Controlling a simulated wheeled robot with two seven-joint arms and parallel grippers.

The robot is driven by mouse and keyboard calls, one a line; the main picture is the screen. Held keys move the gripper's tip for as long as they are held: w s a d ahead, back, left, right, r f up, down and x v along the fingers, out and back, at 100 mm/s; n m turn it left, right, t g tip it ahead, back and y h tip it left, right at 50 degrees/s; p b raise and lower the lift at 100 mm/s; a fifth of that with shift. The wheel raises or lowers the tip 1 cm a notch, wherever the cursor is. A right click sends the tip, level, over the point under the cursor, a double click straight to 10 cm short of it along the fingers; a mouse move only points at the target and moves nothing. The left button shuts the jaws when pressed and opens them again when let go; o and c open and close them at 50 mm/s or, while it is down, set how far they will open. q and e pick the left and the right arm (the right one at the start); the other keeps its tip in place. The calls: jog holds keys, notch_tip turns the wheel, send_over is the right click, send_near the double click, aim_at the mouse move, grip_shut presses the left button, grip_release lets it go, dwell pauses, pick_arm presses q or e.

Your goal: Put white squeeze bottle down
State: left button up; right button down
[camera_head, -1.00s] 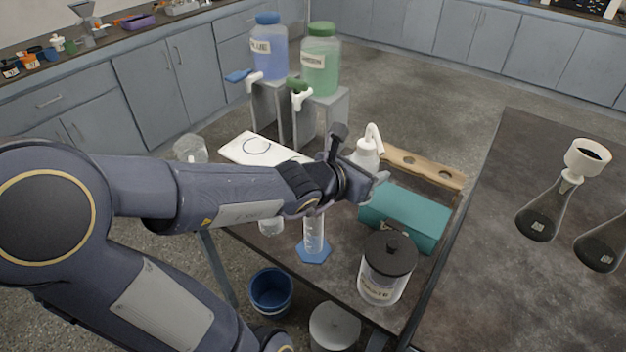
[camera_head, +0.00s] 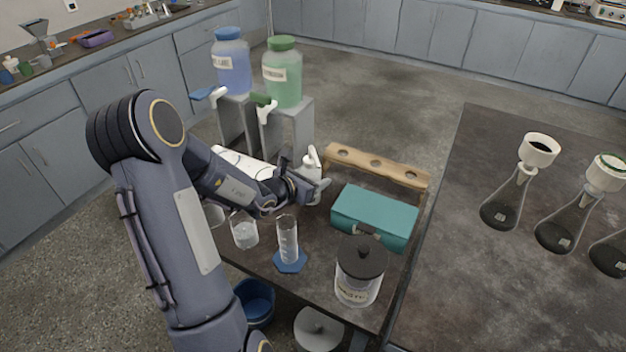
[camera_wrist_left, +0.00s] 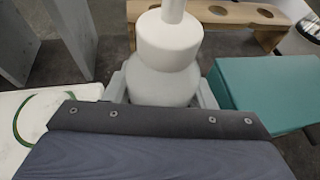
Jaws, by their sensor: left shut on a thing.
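The white squeeze bottle (camera_head: 309,168) is upright, with its nozzle on top. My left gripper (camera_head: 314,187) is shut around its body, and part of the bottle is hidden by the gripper. In the left wrist view the bottle (camera_wrist_left: 168,52) stands between the two fingers of the left gripper (camera_wrist_left: 163,88). The bottle is over the table (camera_head: 292,280), between the teal box and the white board. Its base is hidden, so I cannot tell whether it touches the tabletop. My right gripper is not in view.
The teal box (camera_head: 375,215) is close to the right of the bottle. A wooden rack (camera_head: 376,166) lies behind. A graduated cylinder (camera_head: 288,240), a beaker (camera_head: 244,231) and a black-lidded jar (camera_head: 360,272) stand in front. Blue (camera_head: 231,62) and green (camera_head: 282,74) jugs stand on risers behind left.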

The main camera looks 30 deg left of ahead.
pick_arm(q)
jog(key=shift+f, duration=0.4)
jog(key=shift+f, duration=0.15)
jog(key=o, duration=0.6)
